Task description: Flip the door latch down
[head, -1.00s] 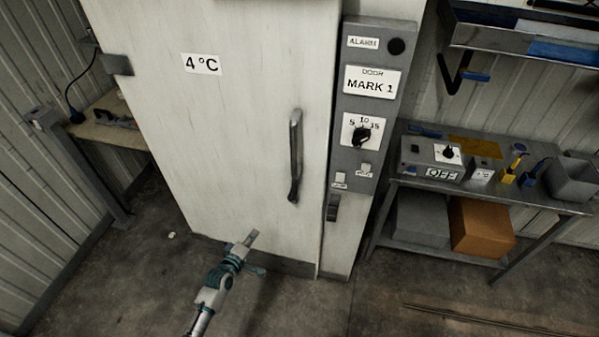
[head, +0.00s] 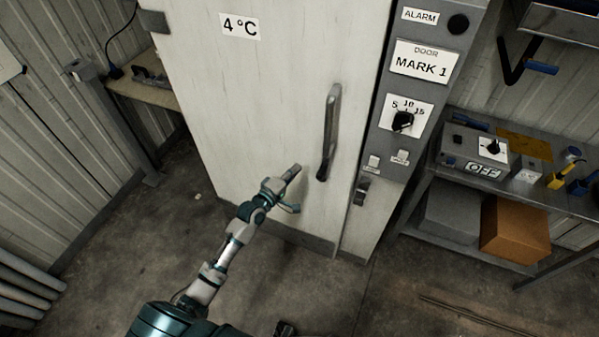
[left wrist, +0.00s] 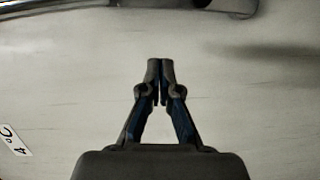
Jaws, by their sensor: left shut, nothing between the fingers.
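The cold-room door (head: 270,90) is white and closed, with a long grey vertical handle (head: 329,130). A small dark latch (head: 361,190) sits at the door's right edge, below the grey control panel. My left gripper (head: 293,171) is in front of the lower door, left of the handle's lower end and left of the latch. It is shut and empty. In the left wrist view its fingertips (left wrist: 160,68) are together, with the pale door face behind them. The latch cannot be made out clearly there.
The control panel (head: 425,100) carries a dial and labels. A metal bench (head: 535,195) with boxes and tools stands at the right. A small table (head: 160,92) stands at the left. Pipes (head: 25,285) lie at the lower left. The floor before the door is clear.

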